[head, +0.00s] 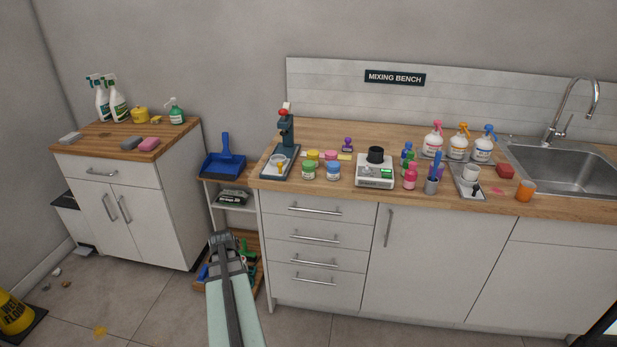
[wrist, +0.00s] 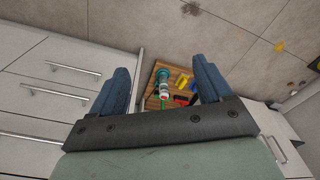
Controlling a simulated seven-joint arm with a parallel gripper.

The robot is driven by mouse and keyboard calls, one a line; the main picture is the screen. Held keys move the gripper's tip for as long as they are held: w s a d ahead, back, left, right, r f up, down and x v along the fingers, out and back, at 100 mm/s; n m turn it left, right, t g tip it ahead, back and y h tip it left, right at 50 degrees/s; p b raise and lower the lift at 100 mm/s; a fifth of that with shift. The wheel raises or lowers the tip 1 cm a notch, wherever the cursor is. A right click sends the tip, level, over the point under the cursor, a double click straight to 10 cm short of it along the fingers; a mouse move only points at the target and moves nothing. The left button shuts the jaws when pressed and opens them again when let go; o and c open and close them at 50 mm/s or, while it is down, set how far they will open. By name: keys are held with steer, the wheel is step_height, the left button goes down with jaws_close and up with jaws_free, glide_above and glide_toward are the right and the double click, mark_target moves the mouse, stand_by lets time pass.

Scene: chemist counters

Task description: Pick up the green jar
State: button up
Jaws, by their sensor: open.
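The green jar (head: 308,172) is small and squat. It stands upright on the left part of the wooden mixing bench (head: 345,202), near the front edge. A yellow jar (head: 313,156) is just behind it and a blue jar (head: 333,171) is to its right. My gripper (head: 219,238) is in front of the counters, lower than the bench top and to the left of the jar, well apart from it. In the wrist view my gripper (wrist: 160,66) is open with nothing between its fingers. The green jar does not show in the wrist view.
A press (head: 285,143) stands left of the jars and a scale (head: 375,174) stands to their right. Several bottles and a cup are farther right, before the sink (head: 575,165). A low shelf (wrist: 152,85) with tools lies beyond my fingers. A blue dustpan (head: 222,160) is left of the bench.

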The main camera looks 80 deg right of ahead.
steer(key=s+d+r+m+h, duration=0.2)
steer(key=s+d+r, duration=0.5)
steer(key=d+r, duration=0.45)
steer(key=m+h, duration=0.2)
glide_toward(309, 163)
steer(key=shift+x, duration=6.15)
steer(key=shift+a, duration=0.1)
steer(key=shift+c, duration=0.3)
steer(key=c, duration=1)
